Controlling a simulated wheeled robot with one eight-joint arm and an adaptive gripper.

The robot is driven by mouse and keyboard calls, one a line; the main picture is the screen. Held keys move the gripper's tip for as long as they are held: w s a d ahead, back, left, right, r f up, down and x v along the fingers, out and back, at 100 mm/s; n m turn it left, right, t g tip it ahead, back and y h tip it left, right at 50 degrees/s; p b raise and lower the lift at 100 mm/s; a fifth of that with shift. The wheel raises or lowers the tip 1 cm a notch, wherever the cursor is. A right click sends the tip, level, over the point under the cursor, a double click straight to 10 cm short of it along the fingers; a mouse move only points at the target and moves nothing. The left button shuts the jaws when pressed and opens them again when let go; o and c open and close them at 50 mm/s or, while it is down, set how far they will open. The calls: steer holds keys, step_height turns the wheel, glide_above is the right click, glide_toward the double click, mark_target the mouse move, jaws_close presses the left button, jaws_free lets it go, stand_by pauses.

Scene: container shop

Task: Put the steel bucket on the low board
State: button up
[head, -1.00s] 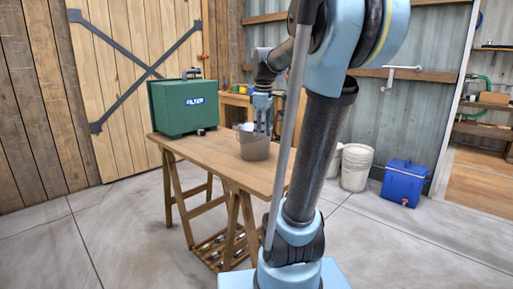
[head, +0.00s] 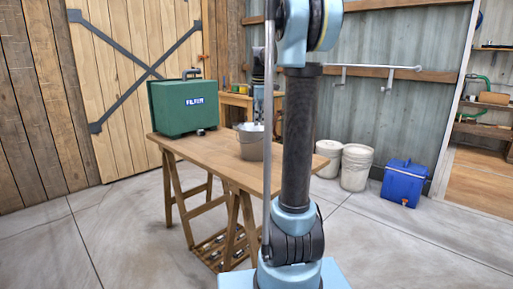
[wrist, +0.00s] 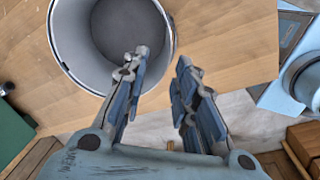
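The steel bucket (head: 250,146) stands upright on the wooden trestle table. In the wrist view, its open mouth and rim (wrist: 172,40) show at the upper left, and it looks empty. My gripper (wrist: 163,62) is open. Its left finger overlaps the bucket's mouth, and its right finger is just outside the rim. I cannot tell how high the tips are above the rim. In the head view, my gripper (head: 259,113) is above the bucket's right side, partly hidden by my arm. I cannot clearly identify the low board.
The table (head: 205,149) also carries a green case (head: 182,107) at its back left. A low shelf (head: 222,249) with several small items is under it. Two pale buckets (head: 356,168) and a blue cooler (head: 402,182) stand on the floor at the right. Floor at the left is clear.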

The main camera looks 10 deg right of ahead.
glide_above(258, 144)
step_height(258, 144, down, 7)
steer(key=shift+w+f, duration=0.1)
steer(key=shift+w, duration=0.05)
steer(key=shift+f, duration=2.65)
jaws_close()
